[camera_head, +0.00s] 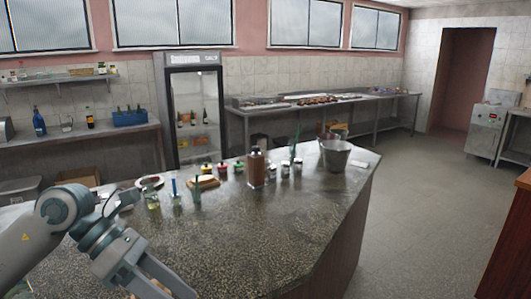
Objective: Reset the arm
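My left arm (100,240) comes in from the left edge, bends at a rounded grey joint and runs down to the right over the near left part of the dark stone counter (255,235). My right arm and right gripper do not show.
On the counter stand a tall brown bottle (256,170), a metal bucket (335,154), glasses with blue and green straws (175,197), a wooden board (203,182) and several small jars. A glass-door fridge (195,110) stands behind. The counter's near right is clear.

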